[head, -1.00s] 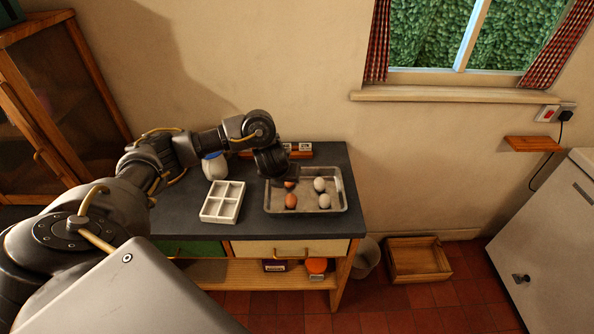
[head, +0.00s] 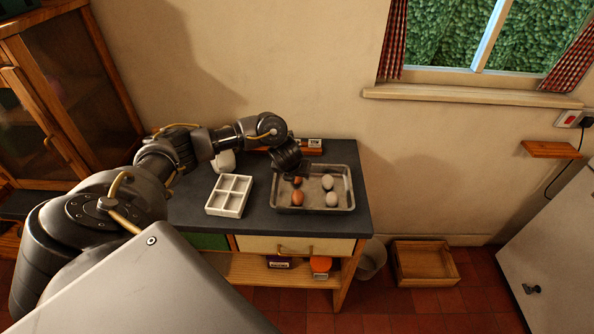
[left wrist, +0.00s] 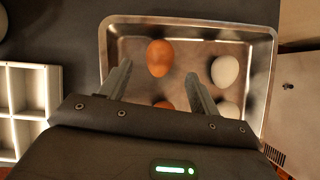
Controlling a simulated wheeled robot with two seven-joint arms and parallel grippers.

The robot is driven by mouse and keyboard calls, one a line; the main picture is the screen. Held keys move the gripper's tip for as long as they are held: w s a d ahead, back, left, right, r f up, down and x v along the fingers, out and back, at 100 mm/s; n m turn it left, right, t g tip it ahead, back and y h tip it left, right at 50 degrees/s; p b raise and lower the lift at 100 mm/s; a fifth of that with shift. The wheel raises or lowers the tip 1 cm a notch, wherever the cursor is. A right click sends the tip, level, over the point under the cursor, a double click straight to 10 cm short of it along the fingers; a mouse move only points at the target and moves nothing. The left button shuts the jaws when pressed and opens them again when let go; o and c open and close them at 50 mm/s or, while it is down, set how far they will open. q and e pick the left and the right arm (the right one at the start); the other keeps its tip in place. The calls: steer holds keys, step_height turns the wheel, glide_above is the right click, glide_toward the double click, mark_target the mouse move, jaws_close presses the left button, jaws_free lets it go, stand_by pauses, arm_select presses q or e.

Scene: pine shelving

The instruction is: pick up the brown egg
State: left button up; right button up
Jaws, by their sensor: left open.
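Two brown eggs lie in a metal tray (head: 343,207). The nearer brown egg (head: 297,199) is in plain view; the other brown egg (head: 297,182) is partly hidden by my left gripper (head: 300,174) in the head view. In the left wrist view one brown egg (left wrist: 160,57) lies just ahead of and between the open fingertips of my left gripper (left wrist: 158,70), with no visible contact. The second brown egg (left wrist: 163,105) is mostly hidden behind the gripper body. My left gripper is empty. My right gripper is not in view.
Two white eggs (head: 328,182) (head: 331,199) lie on the tray's right side. A white divided box (head: 229,196) stands left of the tray on the dark worktop (head: 258,215). Small boxes (head: 316,145) stand behind, near the wall.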

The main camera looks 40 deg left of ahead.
arm_select(q)
steer(key=x, duration=0.4)
steer(key=shift+w+a+f, duration=0.1)
steer(key=shift+a+f, duration=0.05)
steer(key=shift+f, duration=0.15)
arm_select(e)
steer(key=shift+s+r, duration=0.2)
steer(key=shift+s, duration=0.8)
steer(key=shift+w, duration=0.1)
arm_select(q)
steer(key=c, duration=0.7)
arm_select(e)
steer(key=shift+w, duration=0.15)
